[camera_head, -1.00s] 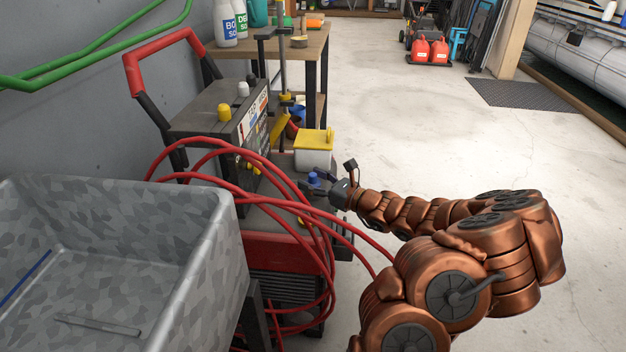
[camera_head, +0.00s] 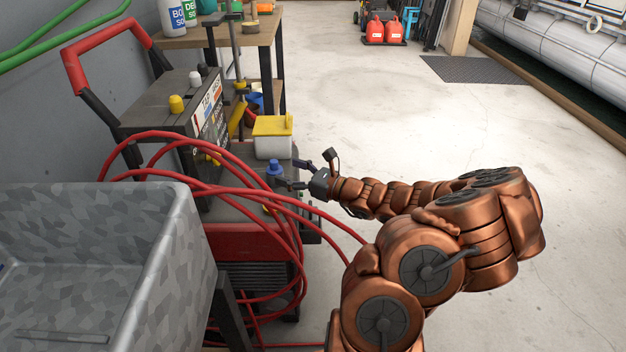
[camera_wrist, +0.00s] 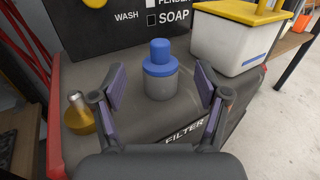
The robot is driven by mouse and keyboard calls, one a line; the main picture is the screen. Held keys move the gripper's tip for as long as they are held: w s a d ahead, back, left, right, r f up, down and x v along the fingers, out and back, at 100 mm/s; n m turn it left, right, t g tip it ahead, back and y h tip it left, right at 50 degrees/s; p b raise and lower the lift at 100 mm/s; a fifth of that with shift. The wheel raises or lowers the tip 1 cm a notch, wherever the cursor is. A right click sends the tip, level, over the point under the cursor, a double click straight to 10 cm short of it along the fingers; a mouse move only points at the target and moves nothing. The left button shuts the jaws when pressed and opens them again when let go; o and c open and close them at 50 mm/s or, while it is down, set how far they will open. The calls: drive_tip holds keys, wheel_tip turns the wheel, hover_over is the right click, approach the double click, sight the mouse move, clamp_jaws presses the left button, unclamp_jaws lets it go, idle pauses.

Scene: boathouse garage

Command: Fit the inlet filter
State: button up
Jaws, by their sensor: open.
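A grey cylinder with a blue cap (camera_wrist: 160,72), which I take to be the inlet filter, stands upright on the dark top of the washer unit. It also shows as a blue-capped piece in the head view (camera_head: 274,168). My gripper (camera_wrist: 160,92) is open, its two fingers spread to the left and right of the cylinder and nearer the camera, with gaps on both sides. The word FILTER (camera_wrist: 185,133) is printed on the unit's top below the cylinder, partly hidden by my gripper. The cylinder's seat is hard to make out.
A white box with a yellow lid (camera_head: 272,137) stands close behind the cylinder. Red hose loops (camera_head: 292,235) hang across the unit beside a grey tub (camera_head: 180,240). Open floor lies to the right.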

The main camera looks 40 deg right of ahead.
drive_tip(key=v, duration=0.7)
idle(0.9)
